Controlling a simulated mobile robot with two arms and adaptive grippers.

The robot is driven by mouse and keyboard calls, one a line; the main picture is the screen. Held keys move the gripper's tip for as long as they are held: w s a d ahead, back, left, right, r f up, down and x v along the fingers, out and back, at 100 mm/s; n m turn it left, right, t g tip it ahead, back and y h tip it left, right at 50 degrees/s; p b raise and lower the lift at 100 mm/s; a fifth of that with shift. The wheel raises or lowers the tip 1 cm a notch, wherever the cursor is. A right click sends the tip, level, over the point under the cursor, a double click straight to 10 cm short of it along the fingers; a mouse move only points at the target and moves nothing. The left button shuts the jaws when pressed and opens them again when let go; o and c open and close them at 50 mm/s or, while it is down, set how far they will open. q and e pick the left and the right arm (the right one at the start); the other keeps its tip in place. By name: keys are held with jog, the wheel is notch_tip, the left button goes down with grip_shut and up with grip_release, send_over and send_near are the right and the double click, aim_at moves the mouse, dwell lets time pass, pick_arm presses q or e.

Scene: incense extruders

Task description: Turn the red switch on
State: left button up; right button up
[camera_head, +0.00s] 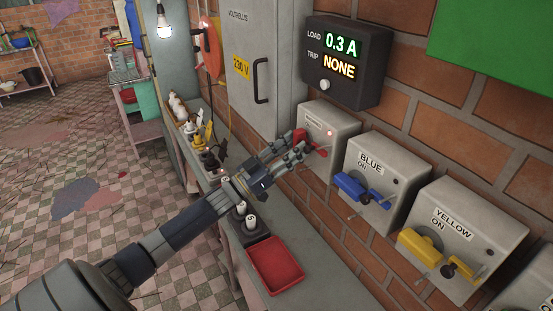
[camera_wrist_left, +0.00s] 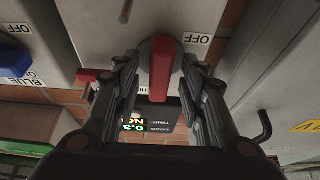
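The red switch's box (camera_head: 338,124) hangs on the brick wall below the load display, with a small lit lamp on its face. Its red handle shows in the left wrist view (camera_wrist_left: 160,70), where it stands between the two fingers with a small gap on each side. My left gripper (camera_head: 298,146) is open around the handle; it also shows in the left wrist view (camera_wrist_left: 161,72). In the head view the fingers hide much of the handle and part of the box label. An "OFF" label (camera_wrist_left: 197,38) shows beside the handle. My right gripper is not in view.
The blue switch box (camera_head: 373,163) and yellow switch box (camera_head: 451,223) hang to the right. The display (camera_head: 346,62) reads 0.3 A and NONE. A grey cabinet (camera_head: 262,55) with a handle is at the left. A red tray (camera_head: 274,265) lies on the bench below.

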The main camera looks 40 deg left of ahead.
pick_arm(q)
jog(key=v, duration=1.1)
jog(key=shift+s, duration=0.2)
